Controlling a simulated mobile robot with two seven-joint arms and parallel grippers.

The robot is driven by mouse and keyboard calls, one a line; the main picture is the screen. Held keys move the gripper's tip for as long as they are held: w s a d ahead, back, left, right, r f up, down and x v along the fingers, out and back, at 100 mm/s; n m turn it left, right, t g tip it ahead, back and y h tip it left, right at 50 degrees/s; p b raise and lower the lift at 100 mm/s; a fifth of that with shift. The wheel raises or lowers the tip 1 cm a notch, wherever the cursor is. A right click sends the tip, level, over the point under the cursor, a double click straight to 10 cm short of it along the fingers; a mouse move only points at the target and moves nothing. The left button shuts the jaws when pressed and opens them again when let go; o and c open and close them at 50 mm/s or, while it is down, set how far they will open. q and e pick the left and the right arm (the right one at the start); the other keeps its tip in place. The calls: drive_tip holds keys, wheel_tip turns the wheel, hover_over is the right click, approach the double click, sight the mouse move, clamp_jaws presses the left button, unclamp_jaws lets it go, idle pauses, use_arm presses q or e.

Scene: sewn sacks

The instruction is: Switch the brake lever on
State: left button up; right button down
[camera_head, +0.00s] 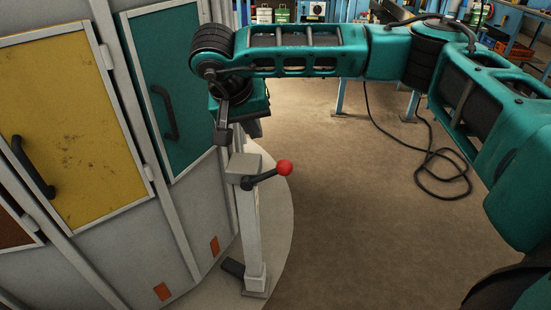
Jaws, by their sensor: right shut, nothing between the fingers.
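The brake lever (262,179) is a dark bar with a red ball knob (284,167) at its end. It is mounted on top of a pale grey post (249,230) and points to the right, tilted slightly up. My right arm reaches in from the right across the top. Its gripper (223,134) points down just above and to the left of the post's top, beside the cabinet wall. It is shut and empty, to the upper left of the lever and apart from the knob. Its fingertips are partly hard to make out. My left gripper is not in view.
A large grey cabinet with a yellow door (75,125) and a green door (172,90) with dark handles stands at the left, close to the post. A black cable (440,175) lies on the brown floor. Floor right of the post is clear. Workbenches stand behind.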

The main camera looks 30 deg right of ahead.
drive_tip(key=b, duration=0.1)
approach(278, 165)
drive_tip(key=x, duration=0.5)
drive_tip(key=shift+w+d+f, duration=0.1)
drive_tip(key=shift+d+f, duration=0.2)
drive_tip(key=shift+f, duration=0.35)
drive_tip(key=shift+f, duration=0.1)
